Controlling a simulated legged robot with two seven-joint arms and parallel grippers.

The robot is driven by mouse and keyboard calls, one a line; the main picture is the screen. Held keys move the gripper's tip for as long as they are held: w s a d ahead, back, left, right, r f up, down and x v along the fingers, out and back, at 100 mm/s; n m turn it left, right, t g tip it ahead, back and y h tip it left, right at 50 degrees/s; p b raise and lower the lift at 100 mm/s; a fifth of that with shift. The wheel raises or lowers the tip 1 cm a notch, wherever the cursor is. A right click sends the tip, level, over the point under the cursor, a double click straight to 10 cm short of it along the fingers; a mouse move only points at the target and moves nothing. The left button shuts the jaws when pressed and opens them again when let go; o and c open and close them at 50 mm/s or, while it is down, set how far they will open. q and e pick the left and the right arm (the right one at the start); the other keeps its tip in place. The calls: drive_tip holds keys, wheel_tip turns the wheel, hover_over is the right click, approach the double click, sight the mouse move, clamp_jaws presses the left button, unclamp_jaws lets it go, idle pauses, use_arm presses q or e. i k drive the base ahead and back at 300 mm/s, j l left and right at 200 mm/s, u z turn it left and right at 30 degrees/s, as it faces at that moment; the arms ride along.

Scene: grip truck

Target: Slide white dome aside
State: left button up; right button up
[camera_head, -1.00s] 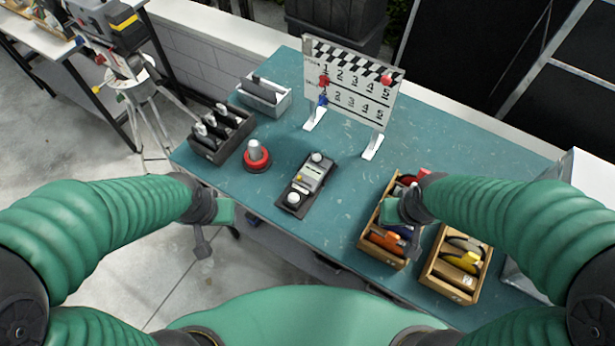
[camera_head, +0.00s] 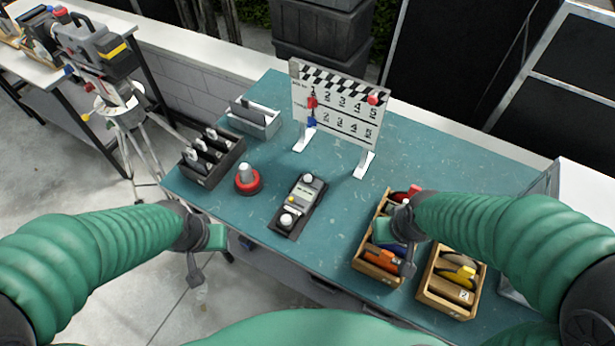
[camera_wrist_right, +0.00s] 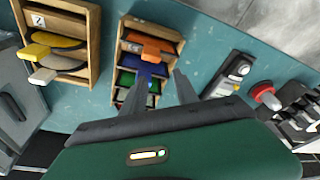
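A dark handheld device (camera_head: 298,205) lies on the teal table, with one white rounded knob (camera_head: 307,179) at its far end and another white dome (camera_head: 287,220) at its near end. The device also shows in the right wrist view (camera_wrist_right: 229,76). A red round base with a pale rounded top (camera_head: 247,178) stands to its left. My left gripper (camera_head: 196,278) hangs off the table's near left edge, touching nothing; its opening is unclear. My right gripper (camera_head: 408,268) is over the wooden box right of the device. In the wrist view its fingers (camera_wrist_right: 158,80) are apart and empty.
Wooden boxes of coloured items (camera_head: 378,274) (camera_head: 447,303) stand at the near right. A numbered clapper-style board (camera_head: 338,108) stands behind the device. A dark tray (camera_head: 212,160) and grey tray (camera_head: 254,122) are at the left. Table around the device is clear.

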sight(306, 178)
drive_tip(key=i+j, duration=0.15)
drive_tip(key=j, duration=0.15)
drive_tip(key=i+j, duration=0.15)
drive_tip(key=j, duration=0.15)
drive_tip(key=i+j, duration=0.15)
drive_tip(key=j, duration=0.2)
drive_tip(key=i+j, duration=0.15)
drive_tip(key=j, duration=0.15)
